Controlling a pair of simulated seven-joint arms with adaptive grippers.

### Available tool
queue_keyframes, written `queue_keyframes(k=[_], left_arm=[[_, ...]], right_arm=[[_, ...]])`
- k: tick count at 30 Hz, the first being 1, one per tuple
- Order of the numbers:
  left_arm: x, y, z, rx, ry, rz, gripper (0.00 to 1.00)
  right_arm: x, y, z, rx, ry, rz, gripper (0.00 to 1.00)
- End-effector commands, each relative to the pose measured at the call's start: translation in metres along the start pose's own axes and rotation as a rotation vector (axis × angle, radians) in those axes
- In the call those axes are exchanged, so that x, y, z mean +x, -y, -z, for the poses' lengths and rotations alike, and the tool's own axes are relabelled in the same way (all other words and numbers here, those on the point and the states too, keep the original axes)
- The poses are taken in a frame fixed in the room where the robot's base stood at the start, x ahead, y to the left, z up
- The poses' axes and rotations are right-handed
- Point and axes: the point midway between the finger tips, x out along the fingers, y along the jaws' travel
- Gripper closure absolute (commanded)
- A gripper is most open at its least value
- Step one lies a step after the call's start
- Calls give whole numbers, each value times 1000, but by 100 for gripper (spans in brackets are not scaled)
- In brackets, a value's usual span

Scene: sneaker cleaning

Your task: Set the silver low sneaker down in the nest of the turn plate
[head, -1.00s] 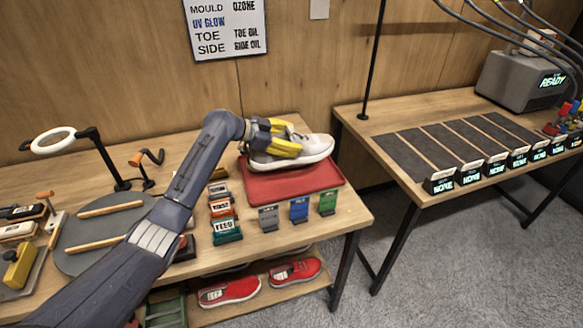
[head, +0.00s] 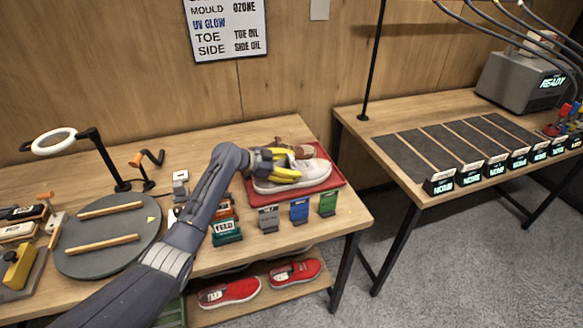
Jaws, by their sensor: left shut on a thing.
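The silver low sneaker (head: 310,173), pale grey with a white sole, is at the red tray (head: 331,187) on the right of the bench. My left gripper (head: 284,172), with yellow fingers, is shut on it from the left. I cannot tell whether its sole touches the tray or hangs just above it. The turn plate (head: 108,258) is a grey disc at the left, with two wooden bars (head: 112,210) and a small yellow mark. The space between the bars is empty. My right gripper is not in view.
A brown item (head: 288,147) lies behind the sneaker, partly hidden. Grey, blue and green label stands (head: 299,210) line the tray's front. A ring lamp (head: 53,141) stands behind the turn plate. Red shoes (head: 229,291) sit on the shelf below. A second table (head: 400,118) is at right.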

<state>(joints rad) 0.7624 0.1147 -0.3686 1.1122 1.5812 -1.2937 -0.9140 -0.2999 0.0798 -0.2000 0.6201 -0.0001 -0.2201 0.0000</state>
Motion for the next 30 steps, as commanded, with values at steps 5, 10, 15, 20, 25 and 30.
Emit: queue_keyframes(k=[5,10,15,20,25,30], left_arm=[[0,0,-1,1,0,0,84],[1,-1,-2,0,3,-1,24],[0,-1,-2,0,2,-1,15],[1,-1,-2,0,2,-1,15],[-3,-1,-6,0,2,2,15],[-30,0,-6,4,5,2,15]], right_arm=[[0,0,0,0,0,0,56],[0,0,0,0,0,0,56],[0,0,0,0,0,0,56],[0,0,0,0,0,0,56],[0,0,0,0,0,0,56],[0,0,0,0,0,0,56]])
